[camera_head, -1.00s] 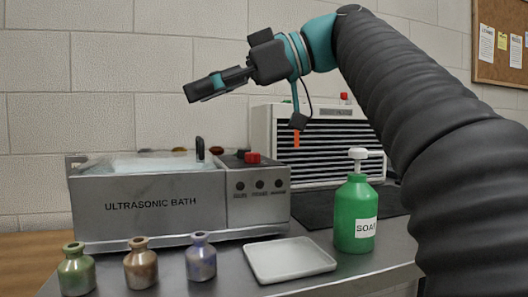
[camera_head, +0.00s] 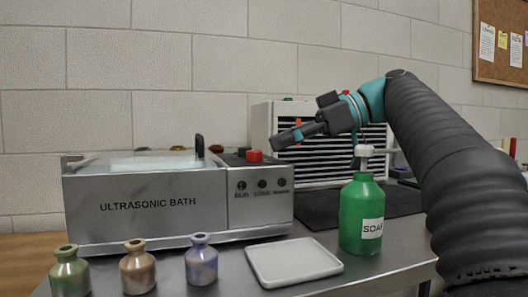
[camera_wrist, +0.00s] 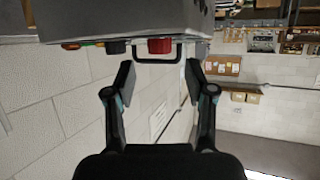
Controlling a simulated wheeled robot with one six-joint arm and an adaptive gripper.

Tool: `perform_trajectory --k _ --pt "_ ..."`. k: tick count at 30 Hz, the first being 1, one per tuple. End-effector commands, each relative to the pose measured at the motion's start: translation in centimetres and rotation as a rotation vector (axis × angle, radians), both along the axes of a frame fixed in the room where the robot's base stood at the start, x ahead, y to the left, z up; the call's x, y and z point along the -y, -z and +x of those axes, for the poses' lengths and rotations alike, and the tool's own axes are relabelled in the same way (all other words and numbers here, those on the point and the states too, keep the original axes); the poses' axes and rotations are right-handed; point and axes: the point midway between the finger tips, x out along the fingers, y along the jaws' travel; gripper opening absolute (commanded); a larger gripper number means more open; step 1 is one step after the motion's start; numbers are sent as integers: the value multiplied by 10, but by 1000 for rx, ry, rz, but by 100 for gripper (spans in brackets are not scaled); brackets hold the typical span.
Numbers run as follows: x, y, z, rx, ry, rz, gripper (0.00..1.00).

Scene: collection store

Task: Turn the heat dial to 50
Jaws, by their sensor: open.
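The ultrasonic bath (camera_head: 150,220) is a grey metal box on the bench, with a control panel (camera_head: 262,212) at its right end. Three small dark dials (camera_head: 262,184) sit in a row on the panel's front. In the wrist view my gripper's fingers (camera_wrist: 160,78) are spread below the bath's inverted grey case (camera_wrist: 125,20); the dials are not clearly visible there.
A red button (camera_head: 254,156) and a black upright handle (camera_head: 200,147) stand on the bath's top. A green soap bottle (camera_head: 361,215) stands right of the bath. A white tray (camera_head: 293,262) and several small bottles (camera_head: 201,260) are in front. A slatted white unit (camera_head: 262,128) stands behind.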

Motion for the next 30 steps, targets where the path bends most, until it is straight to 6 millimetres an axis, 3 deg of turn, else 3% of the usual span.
perform_trajectory --k 9,20,21,27,30 --pt "-37 16 4 0 0 0 55" --pt "-43 18 5 1 2 0 55" --pt "-43 18 5 1 2 0 52" --pt "-43 18 5 1 2 0 2" --pt "-39 18 5 2 4 0 0"
